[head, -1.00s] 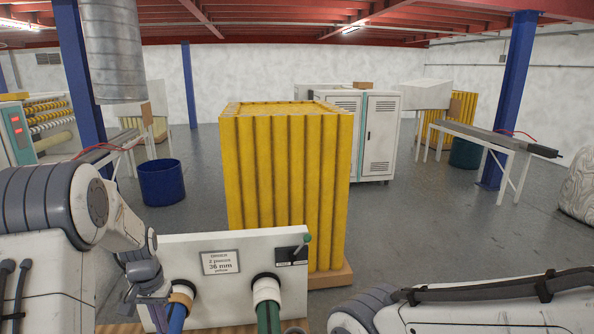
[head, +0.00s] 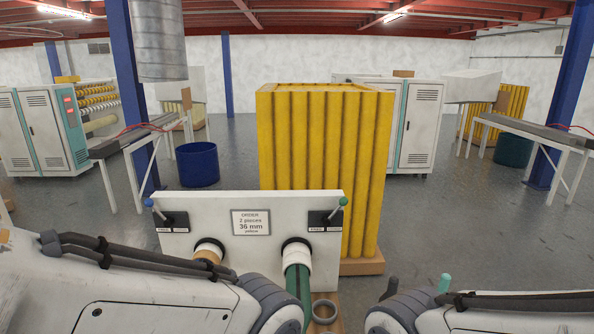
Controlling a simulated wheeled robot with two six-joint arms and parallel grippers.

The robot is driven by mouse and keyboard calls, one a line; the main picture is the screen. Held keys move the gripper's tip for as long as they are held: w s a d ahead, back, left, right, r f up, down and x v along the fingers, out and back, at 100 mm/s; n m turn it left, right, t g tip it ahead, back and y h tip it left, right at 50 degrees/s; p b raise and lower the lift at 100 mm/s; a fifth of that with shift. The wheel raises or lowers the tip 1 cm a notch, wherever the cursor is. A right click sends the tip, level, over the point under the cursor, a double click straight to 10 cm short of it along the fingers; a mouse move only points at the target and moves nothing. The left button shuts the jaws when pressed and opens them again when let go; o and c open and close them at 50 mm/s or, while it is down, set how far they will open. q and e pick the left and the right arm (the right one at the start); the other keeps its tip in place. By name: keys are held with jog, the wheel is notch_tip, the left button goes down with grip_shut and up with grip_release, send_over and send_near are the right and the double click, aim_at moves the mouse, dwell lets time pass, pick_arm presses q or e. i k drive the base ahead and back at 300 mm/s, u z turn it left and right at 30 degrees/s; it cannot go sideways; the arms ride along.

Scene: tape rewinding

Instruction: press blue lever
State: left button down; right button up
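The blue lever (head: 149,203) is a small blue-knobbed stick on a black plate at the left end of the white panel (head: 200,205). Its knob points up and left, and no gripper touches it in view. A green-knobbed lever (head: 343,202) sits at the panel's right end, pointing up and right. Below them, two spindles come out of the panel: the left one carries a brown core (head: 209,251), and the right one a white core (head: 297,258) on a green shaft. Both my grippers are out of view; only arm links show at the bottom.
An order sign (head: 251,222) reads 2 pieces, 36 mm, yellow. A grey ring (head: 324,312) lies below the right spindle. A tall yellow stack (head: 325,165) stands behind the panel. A blue bin (head: 198,164) and benches stand beyond on open floor.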

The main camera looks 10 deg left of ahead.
aim_at(148, 202)
jog(key=z, duration=2.35)
jog(key=k, duration=1.65)
jog(key=u, duration=2.1)
jog(key=i, duration=0.5)
jog(key=z, duration=0.05)
